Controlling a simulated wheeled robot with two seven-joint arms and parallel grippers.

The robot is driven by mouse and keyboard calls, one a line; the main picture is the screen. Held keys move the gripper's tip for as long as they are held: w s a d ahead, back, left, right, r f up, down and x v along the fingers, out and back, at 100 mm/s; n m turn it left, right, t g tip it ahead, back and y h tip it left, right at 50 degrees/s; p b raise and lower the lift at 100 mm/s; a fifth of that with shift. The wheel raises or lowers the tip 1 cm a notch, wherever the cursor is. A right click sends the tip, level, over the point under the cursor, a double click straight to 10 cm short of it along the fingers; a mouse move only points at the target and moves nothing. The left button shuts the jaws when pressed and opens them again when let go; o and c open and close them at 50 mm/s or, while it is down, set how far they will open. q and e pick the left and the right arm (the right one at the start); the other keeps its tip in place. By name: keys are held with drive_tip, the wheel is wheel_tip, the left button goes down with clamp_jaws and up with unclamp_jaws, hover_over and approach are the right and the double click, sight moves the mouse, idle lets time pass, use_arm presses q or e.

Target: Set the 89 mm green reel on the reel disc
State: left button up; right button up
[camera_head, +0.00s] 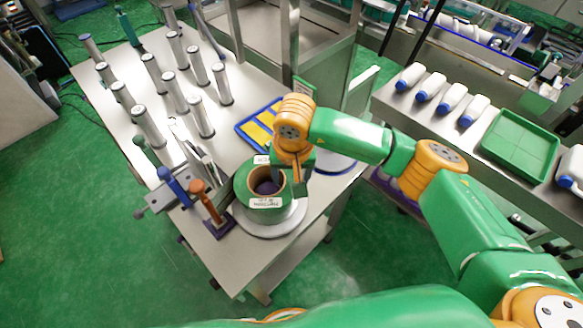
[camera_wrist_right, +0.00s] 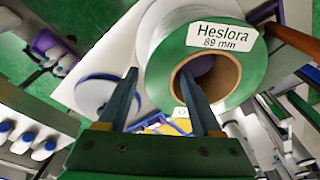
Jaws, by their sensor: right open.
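The green reel (camera_head: 244,190) with a brown core and a white label stands upright on the pale round reel disc (camera_head: 270,225) at the table's near corner. In the right wrist view the reel (camera_wrist_right: 253,65) shows its label, "Heslora 89 mm". Something purple shows inside its core. My right gripper (camera_head: 299,186) is at the reel's right side. In its wrist view the gripper (camera_wrist_right: 158,78) is open, with one finger in front of the core opening and the other outside the reel's edge. I cannot tell whether either finger touches the reel. My left gripper is not in view.
Tools with blue (camera_head: 175,187) and orange (camera_head: 204,201) handles stand close left of the reel. Several metal cylinders (camera_head: 174,92) stand farther back. A blue-rimmed disc (camera_head: 338,162) and a blue tray (camera_head: 240,128) lie behind the gripper. White bottles (camera_head: 428,87) and a green tray (camera_head: 520,146) occupy the right bench.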

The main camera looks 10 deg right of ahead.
wheel_tip(320, 180, up, 11)
drive_tip(key=s+b, duration=0.1)
drive_tip(key=shift+s+b, duration=0.3)
drive_tip(key=shift+b, duration=0.05)
drive_tip(key=shift+f, duration=0.1)
